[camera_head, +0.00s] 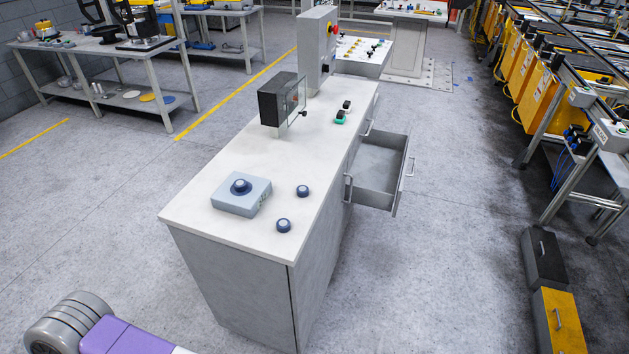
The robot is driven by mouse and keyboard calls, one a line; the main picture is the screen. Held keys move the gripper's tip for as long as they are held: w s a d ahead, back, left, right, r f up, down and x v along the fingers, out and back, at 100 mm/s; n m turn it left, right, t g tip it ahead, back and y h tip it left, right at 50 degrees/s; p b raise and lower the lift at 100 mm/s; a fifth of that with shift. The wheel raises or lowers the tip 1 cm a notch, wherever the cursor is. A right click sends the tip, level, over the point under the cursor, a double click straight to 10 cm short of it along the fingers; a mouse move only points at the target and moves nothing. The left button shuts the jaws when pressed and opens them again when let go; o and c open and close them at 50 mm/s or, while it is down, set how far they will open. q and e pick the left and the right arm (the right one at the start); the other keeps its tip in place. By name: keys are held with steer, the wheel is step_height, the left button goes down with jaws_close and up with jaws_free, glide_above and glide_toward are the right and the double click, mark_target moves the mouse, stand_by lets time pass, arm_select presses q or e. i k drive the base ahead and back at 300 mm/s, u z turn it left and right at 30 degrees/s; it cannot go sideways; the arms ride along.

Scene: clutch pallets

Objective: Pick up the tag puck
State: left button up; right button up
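Three small dark blue round pucks are on the white-topped cabinet (190,213). One puck (240,186) sits on a light blue-grey square block (228,205). A second puck (302,191) lies on the bare top to the right of the block. A third puck (284,225) lies nearer the front right edge. I cannot tell which of them is the tag puck. Neither of my grippers is in view. A grey and purple part at the lower left looks like my own arm, apart from the cabinet.
A drawer (397,188) stands open on the cabinet's right side. A black box device (281,100) and a grey control box (315,50) stand farther back on the top, with small green and red-black items (341,117). Floor left of the cabinet is clear.

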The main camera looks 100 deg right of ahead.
mark_target(240, 185)
steer(key=z, duration=2.25)
